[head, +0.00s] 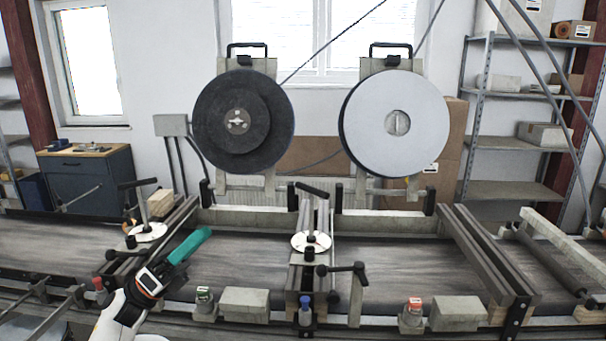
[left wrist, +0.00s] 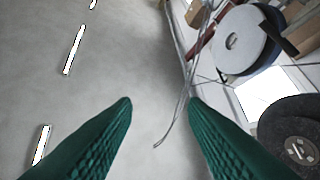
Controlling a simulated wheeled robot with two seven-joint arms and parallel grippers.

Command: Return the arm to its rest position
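My left arm comes in from the lower left in the head view. Its left gripper (head: 190,246), with green fingers, is raised in front of the conveyor (head: 235,264) and points up to the right. In the left wrist view the two green fingers (left wrist: 160,104) stand wide apart with nothing between them. Behind them are a plain grey surface with bright strips, a white disc (left wrist: 240,42) and a dark disc (left wrist: 296,146). My right gripper is in neither view.
A dark disc (head: 215,122) and a white disc (head: 368,130) stand upright behind the conveyor. Rails, knobs and a round white plate (head: 312,241) rise along it. Metal shelves (head: 513,190) stand at the right.

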